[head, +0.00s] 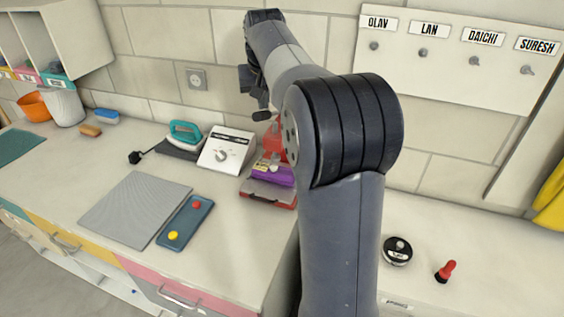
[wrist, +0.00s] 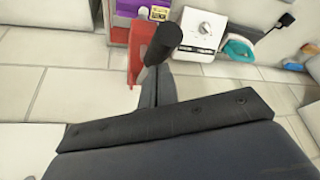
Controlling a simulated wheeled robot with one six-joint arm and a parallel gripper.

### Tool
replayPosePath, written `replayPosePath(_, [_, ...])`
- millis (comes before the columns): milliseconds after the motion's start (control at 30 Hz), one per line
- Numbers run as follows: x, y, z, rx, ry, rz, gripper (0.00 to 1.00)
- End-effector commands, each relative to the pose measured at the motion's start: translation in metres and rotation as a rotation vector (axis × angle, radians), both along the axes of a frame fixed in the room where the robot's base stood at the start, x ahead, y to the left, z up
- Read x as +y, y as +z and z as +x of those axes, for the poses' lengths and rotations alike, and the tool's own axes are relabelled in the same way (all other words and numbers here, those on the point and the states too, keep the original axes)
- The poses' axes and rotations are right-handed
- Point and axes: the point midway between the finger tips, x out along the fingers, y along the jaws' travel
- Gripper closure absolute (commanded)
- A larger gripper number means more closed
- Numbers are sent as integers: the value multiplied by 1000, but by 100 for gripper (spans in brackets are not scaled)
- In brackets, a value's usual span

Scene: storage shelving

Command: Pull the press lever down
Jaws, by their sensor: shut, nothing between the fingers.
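The press (head: 273,142) is red and stands at the back of the counter, partly hidden behind my arm. In the wrist view, which looks upside down, its red body (wrist: 151,48) is at top centre. A thick black lever grip (wrist: 164,42) stands out in front of it; in the head view the grip (head: 262,116) is small and dark. My gripper (wrist: 157,72) is shut and empty, with its fingertips at or very close to the grip. I cannot tell whether they touch. A purple item (head: 272,174) sits at the press's red-edged base (head: 268,194).
A white dial box (head: 227,149) and a teal iron (head: 184,134) stand left of the press. A round black item (head: 397,251) and a red-handled stamp (head: 446,271) are at right. A hook board (head: 455,60) hangs on the wall.

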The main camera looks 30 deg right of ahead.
Motion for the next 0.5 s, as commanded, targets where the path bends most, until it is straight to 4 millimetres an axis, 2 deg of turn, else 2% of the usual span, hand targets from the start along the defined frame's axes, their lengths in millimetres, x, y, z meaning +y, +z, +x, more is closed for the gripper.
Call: replayPosePath(500, [6, -28, -5, 3, 1, 0, 100])
